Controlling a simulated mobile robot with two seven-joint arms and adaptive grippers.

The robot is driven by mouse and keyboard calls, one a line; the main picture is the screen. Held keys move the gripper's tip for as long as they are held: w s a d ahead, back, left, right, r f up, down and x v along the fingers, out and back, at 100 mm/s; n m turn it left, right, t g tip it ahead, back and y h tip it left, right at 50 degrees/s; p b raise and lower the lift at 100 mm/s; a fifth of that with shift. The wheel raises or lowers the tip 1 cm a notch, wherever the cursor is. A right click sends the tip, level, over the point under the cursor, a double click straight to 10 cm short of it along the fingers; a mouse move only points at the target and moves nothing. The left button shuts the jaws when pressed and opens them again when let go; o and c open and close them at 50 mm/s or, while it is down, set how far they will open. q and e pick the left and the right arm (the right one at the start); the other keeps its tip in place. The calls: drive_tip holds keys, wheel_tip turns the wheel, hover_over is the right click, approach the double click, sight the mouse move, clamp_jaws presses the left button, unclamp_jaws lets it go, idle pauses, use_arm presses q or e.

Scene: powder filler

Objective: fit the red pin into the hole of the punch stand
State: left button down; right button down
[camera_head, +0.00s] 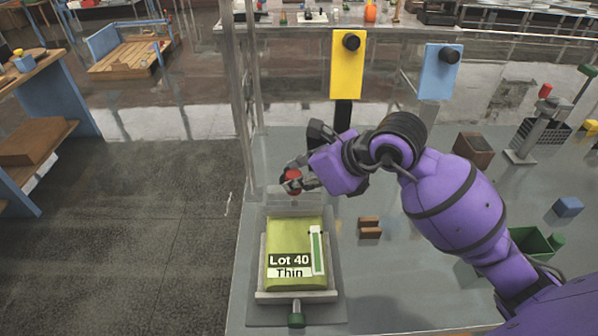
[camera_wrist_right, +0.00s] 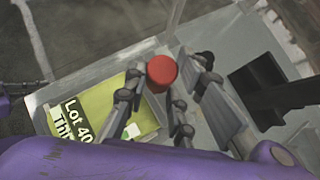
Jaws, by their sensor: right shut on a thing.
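My right gripper (camera_head: 296,178) is shut on the red pin (camera_head: 292,175), above the far end of the yellow-green "Lot 40 Thin" pack. In the right wrist view the red pin's round end (camera_wrist_right: 161,72) shows between the dark fingers of the gripper (camera_wrist_right: 158,98); the rest of the pin is hidden. A grey upright stand (camera_head: 535,135) with a red top stands at the right of the table, far from the gripper. I cannot tell surely whether it is the punch stand, and no hole is clear. My left gripper is out of view.
The pack (camera_head: 295,235) lies in a grey tray (camera_head: 262,297) with a green knob in front. Yellow (camera_head: 347,75) and blue (camera_head: 438,80) panels stand behind. Brown blocks (camera_head: 370,228), a green bin (camera_head: 530,243) and a blue block (camera_head: 568,207) lie to the right.

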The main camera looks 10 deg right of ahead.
sight(300, 192)
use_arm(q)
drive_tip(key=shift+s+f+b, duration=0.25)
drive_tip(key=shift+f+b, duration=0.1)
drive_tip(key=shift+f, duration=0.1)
use_arm(e)
drive_tip(key=shift+f, duration=1.1)
drive_tip(key=shift+f, duration=0.1)
